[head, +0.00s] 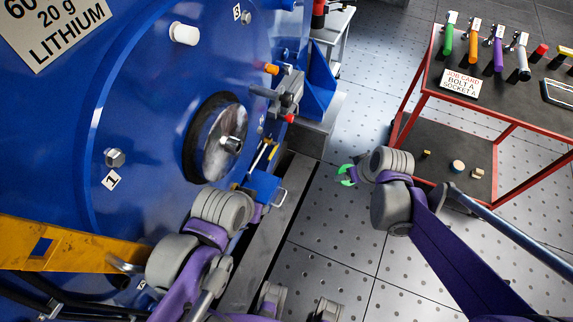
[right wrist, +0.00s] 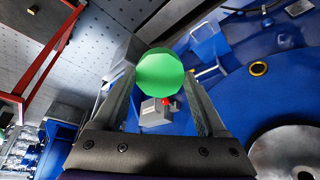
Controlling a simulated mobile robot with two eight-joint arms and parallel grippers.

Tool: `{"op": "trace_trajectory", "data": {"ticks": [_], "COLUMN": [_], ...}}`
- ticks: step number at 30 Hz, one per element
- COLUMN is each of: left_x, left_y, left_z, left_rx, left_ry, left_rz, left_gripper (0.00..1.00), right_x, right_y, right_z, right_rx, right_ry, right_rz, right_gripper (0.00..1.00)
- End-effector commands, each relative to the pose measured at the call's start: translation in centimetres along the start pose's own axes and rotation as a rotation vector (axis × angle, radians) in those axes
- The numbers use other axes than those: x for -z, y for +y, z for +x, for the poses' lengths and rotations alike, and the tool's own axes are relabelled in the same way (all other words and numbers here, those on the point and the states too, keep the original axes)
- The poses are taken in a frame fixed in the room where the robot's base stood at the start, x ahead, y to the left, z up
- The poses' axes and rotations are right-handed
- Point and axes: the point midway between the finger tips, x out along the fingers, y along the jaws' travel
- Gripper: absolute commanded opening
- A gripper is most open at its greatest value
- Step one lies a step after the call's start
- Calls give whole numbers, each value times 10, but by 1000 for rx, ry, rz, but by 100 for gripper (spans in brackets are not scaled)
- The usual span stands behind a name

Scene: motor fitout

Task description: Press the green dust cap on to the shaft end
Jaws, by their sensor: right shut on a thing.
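The green dust cap (right wrist: 160,72) is a round disc held between the two fingers of my right gripper (right wrist: 161,88). In the head view my right gripper (head: 347,175) shows only in part, with green at its tip, out over the floor to the right of the blue motor. The shaft end (head: 233,145) is a bare metal stub in the middle of a round steel disc (head: 215,160) on the motor face. The cap is well apart from it. My left wrist is low in front of the motor; its fingers cannot be made out.
A red-framed bench (head: 494,112) with upright coloured tools and a job card (head: 461,83) stands at the right. A yellow beam (head: 75,246) crosses the lower left. A bracket with a red knob (head: 290,92) juts out right of the disc. Floor between motor and bench is clear.

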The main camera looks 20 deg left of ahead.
Motion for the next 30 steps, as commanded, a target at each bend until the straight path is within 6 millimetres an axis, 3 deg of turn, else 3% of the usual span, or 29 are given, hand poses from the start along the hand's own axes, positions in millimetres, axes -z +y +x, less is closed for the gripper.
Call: {"op": "trace_trajectory", "data": {"ticks": [3, 11, 17, 21, 25, 30], "left_x": [-5, -13, -21, -26, -30, -32], "left_y": [0, 0, 0, 0, 0, 0], "left_z": [7, 17, 28, 36, 42, 44], "left_rx": [0, 0, 0, 0, 0, 0], "left_ry": [-4, -8, -13, -17, -19, -20], "left_rz": [0, 0, 0, 0, 0, 0], "left_gripper": [44, 44, 44, 44, 44, 44], "right_x": [10, 33, 52, 64, 71, 75], "right_y": [-31, -88, -137, -170, -187, -194], "right_z": [4, -2, -20, -42, -63, -76], "right_rx": [86, 310, 544, 683, 738, 749], "right_ry": [147, 447, 715, 891, 1001, 1057], "right_rz": [-145, -383, -505, -521, -498, -473], "right_gripper": [23, 23, 23, 23, 23, 23]}}
